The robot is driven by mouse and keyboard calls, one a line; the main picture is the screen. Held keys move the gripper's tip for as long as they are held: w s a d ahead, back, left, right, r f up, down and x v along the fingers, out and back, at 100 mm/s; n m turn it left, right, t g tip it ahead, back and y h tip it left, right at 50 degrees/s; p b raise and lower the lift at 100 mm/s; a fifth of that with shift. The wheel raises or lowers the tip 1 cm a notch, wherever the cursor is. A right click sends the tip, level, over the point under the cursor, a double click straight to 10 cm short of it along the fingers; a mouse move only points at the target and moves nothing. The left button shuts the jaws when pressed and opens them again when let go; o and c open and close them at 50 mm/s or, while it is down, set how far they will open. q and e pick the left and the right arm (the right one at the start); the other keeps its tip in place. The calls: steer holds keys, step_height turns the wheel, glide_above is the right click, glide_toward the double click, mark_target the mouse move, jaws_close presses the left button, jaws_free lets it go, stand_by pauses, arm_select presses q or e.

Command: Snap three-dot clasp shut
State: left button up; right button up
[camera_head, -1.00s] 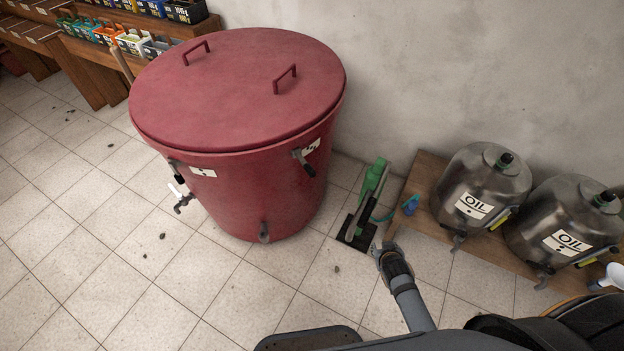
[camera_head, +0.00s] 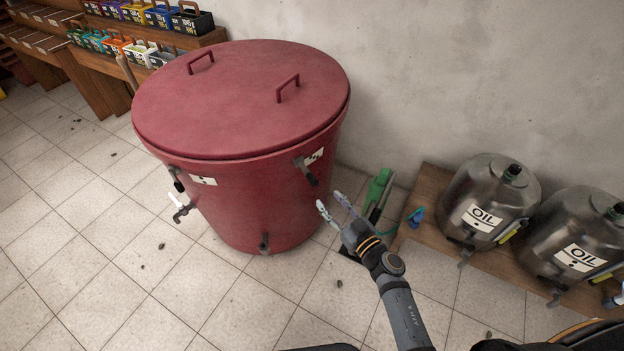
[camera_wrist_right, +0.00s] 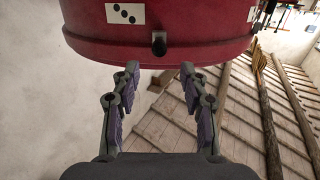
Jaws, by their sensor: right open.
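A large red lidded vat (camera_head: 240,120) stands on the floor. The clasp (camera_head: 306,172) on its right side has a dark lever standing out from the wall just below the lid. A white dotted label (camera_head: 314,157) sits beside it. The wrist view shows three dots on this label (camera_wrist_right: 125,13) and the dark clasp lever (camera_wrist_right: 159,44) nearly end-on. My right gripper (camera_head: 332,203) is open and empty, below and slightly right of the clasp in the head view. In the wrist view the clasp lies beyond the gap between the fingertips (camera_wrist_right: 160,72), apart from them. My left gripper is out of view.
Another clasp (camera_head: 177,180) with a label, a white-handled tap (camera_head: 181,206) and a low dark fitting (camera_head: 264,243) are on the vat. A green-handled tool (camera_head: 378,190) stands behind my right gripper. Oil drums (camera_head: 485,190) rest on a wooden bench (camera_head: 425,200) at right.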

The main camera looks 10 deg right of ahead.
mark_target(317, 185)
steer(key=x, duration=0.5)
steer(key=shift+b, duration=0.35)
steer(key=b+x, duration=0.1)
steer(key=x, duration=0.3)
steer(key=shift+w, duration=0.2)
steer(key=shift+w+a, duration=0.3)
steer(key=shift+w, duration=0.2)
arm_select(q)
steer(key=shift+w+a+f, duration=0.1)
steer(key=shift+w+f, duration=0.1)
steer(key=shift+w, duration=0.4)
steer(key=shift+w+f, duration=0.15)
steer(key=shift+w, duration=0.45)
arm_select(e)
steer(key=shift+c, duration=0.2)
jaws_close()
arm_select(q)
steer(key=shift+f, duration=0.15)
